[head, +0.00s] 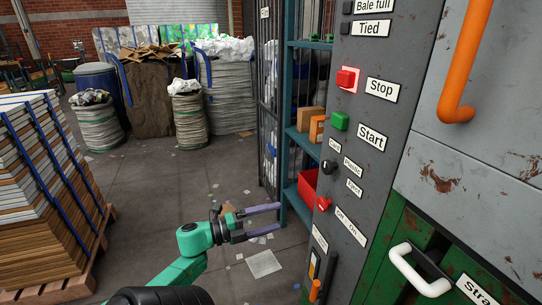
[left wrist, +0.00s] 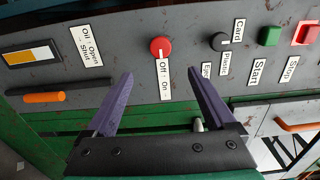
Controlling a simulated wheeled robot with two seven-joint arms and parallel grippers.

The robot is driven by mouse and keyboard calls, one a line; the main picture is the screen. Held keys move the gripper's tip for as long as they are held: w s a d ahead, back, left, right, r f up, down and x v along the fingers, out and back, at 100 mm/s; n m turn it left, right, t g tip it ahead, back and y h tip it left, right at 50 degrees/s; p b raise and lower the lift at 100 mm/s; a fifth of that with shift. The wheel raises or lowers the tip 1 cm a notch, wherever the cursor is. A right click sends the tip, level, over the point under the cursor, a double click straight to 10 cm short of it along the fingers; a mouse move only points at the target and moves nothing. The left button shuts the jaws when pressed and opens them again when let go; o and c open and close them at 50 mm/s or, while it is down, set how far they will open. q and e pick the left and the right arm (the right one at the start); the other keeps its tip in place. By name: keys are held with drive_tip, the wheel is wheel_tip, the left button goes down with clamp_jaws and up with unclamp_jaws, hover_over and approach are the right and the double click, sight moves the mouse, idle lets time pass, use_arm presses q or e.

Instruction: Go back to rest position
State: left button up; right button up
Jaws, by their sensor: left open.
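My left gripper (head: 264,222) is in the lower middle of the head view, with a green arm and purple fingers. Its fingers are apart and nothing is between them. It is left of the grey control panel (head: 366,135) and apart from it. In the left wrist view the open gripper (left wrist: 160,85) faces the panel, with the red Off-On knob (left wrist: 160,47) showing beyond the gap between its fingers. That red knob (head: 323,203) also shows in the head view. My right gripper is not in view.
The panel carries a lit red Stop button (head: 347,78), a green Start button (head: 340,121) and a black selector knob (head: 329,167). An orange handle (head: 466,60) and a white handle (head: 420,271) stick out at right.

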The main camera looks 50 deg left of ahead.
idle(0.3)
use_arm(q)
drive_tip(key=s+f+n+g+y+p, duration=0.35)
drive_tip(key=f+n, duration=0.35)
drive_tip(key=f, duration=0.6)
drive_tip(key=s+f+n+g+y+p, duration=0.35)
drive_tip(key=f+n, duration=0.45)
drive_tip(key=f, duration=0.5)
drive_tip(key=s+d+f+n+g+h+p, duration=0.1)
drive_tip(key=s+d+f+n+g+p, duration=0.3)
drive_tip(key=s+d+f+g, duration=0.5)
drive_tip(key=s+d+f, duration=0.5)
drive_tip(key=s+d, duration=0.3)
drive_tip(key=s, duration=0.2)
drive_tip(key=shift+d+f+h+p, duration=0.2)
drive_tip(key=shift+f+h+p, duration=0.1)
drive_tip(key=shift+h, duration=0.1)
drive_tip(key=shift+w, duration=0.1)
